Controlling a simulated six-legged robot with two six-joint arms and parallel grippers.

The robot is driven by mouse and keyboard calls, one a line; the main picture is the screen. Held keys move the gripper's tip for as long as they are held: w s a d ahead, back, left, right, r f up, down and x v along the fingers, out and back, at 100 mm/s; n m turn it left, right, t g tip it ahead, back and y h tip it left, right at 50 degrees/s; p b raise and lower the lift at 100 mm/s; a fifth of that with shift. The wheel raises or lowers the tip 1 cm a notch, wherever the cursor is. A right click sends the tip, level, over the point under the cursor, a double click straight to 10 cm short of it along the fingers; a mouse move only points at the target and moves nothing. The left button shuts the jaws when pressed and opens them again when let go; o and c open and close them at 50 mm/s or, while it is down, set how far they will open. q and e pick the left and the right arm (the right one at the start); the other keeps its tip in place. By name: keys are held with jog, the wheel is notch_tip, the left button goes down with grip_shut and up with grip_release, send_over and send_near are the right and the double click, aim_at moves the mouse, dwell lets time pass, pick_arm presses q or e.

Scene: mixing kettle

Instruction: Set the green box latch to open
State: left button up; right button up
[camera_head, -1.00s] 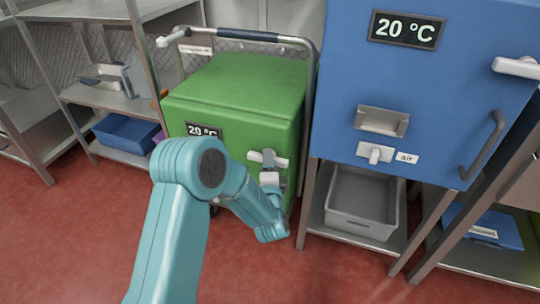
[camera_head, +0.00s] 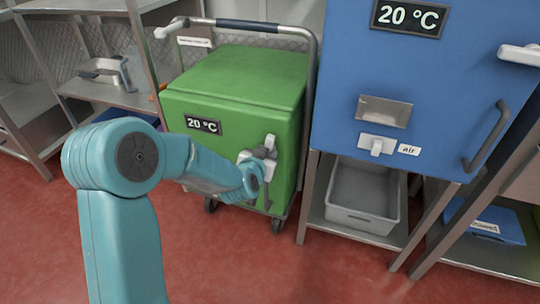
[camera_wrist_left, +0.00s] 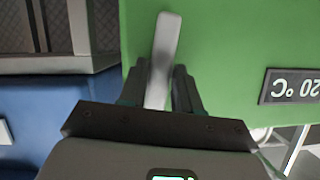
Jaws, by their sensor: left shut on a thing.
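The green box (camera_head: 240,85) stands on a wheeled trolley, with a "20 °C" display on its front. Its light grey latch (camera_head: 270,143) is on the front face, right of the display, partly hidden by my left wrist. My left gripper (camera_head: 262,160) is at the latch. In the left wrist view the latch handle (camera_wrist_left: 166,45) passes between the two dark fingers (camera_wrist_left: 160,88), and its end sticks out beyond them against the green face (camera_wrist_left: 240,40). The gripper is shut on the handle. My right gripper is not in view.
A blue cabinet (camera_head: 420,85) stands close on the right, with a grey bin (camera_head: 362,195) below it. The trolley's metal handle frame (camera_head: 312,90) rises beside the box. Metal shelving (camera_head: 85,90) is at the left. Red floor (camera_head: 300,275) in front is clear.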

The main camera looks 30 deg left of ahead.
pick_arm(q)
jog(key=shift+a+f+n+b, duration=0.15)
jog(key=shift+f+n+b, duration=0.15)
jog(key=shift+n+b, duration=0.2)
jog(key=o, duration=0.7)
jog(key=shift+r+h, duration=0.3)
jog(key=shift+h, duration=0.1)
jog(key=o, duration=0.4)
jog(key=shift+w+p, duration=0.1)
jog(key=shift+p, duration=0.2)
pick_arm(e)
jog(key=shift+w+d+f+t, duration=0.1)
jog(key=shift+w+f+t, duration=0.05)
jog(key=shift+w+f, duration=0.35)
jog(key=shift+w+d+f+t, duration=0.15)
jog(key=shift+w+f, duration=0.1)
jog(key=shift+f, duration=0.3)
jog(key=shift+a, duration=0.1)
pick_arm(q)
jog(key=v, duration=0.7)
jog(key=shift+p, duration=0.35)
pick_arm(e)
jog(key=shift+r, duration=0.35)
